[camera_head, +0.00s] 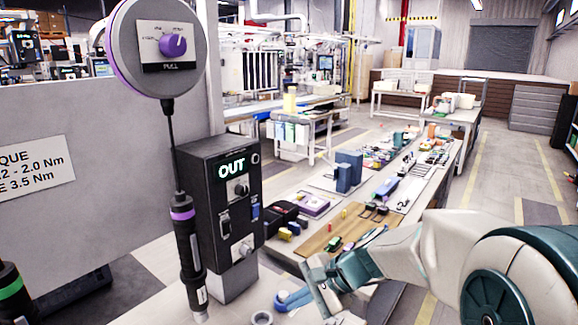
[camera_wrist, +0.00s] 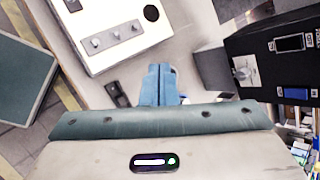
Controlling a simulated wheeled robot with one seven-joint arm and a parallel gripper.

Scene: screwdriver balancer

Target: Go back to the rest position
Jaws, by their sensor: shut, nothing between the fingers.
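My gripper (camera_head: 284,300) is at the lower middle of the head view, reaching in from the right and low over the near end of the workbench area. In the wrist view its blue fingers (camera_wrist: 160,72) are together, with nothing held between them. A dark screwdriver (camera_head: 188,255) with a purple ring hangs upright from a cable under the round grey balancer (camera_head: 157,45). It hangs to the left of my gripper and apart from it.
A black control box (camera_head: 232,205) showing "OUT" stands between the screwdriver and the bench; a dark box also shows in the wrist view (camera_wrist: 285,60). The long bench (camera_head: 430,185) carries many parts. A grey ring (camera_head: 262,318) lies near my gripper. Yellow-lined floor is open at right.

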